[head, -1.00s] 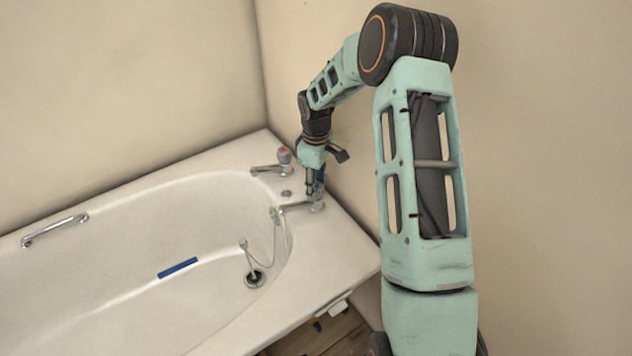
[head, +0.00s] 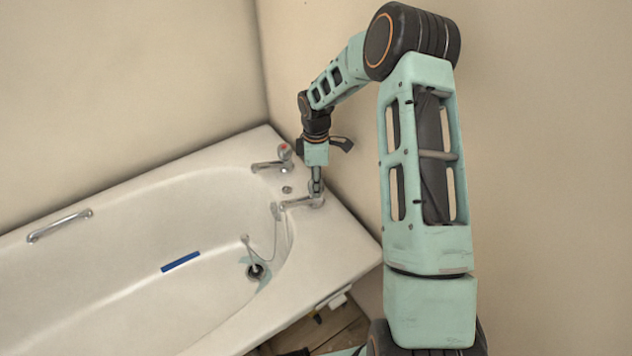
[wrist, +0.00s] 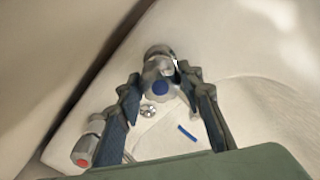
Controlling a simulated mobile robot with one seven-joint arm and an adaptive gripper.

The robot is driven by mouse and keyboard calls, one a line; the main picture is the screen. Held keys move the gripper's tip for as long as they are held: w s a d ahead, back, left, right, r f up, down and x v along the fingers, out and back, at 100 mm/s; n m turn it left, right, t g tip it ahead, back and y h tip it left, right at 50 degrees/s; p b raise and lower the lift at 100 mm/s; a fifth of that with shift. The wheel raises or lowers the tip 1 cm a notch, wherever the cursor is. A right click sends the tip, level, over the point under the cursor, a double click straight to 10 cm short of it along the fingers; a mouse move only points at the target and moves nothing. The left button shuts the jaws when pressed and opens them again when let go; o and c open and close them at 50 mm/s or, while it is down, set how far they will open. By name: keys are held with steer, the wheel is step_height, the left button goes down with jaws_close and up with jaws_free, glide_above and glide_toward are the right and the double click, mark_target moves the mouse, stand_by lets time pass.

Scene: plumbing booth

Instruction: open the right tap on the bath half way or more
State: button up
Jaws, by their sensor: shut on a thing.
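The right tap (head: 318,199) stands at the corner of the bath (head: 345,235), its spout pointing left over the basin. In the wrist view its round metal handle with a blue cap (wrist: 160,88) sits between the two fingers. My gripper (wrist: 159,73) points down from above and is shut on this handle, one finger on each side. In the head view my gripper (head: 317,184) hides the top of the tap, so the handle's angle is hard to tell there.
The other tap, with a red cap (head: 284,152), stands close by at the far end; it also shows in the wrist view (wrist: 85,155). A wall runs close to the right. A blue strip (head: 180,262) lies in the bath. A grab rail (head: 60,226) is on the far rim.

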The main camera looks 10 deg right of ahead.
steer(key=o, duration=1.2)
steer(key=shift+c, duration=0.2)
step_height(320, 180, up, 12)
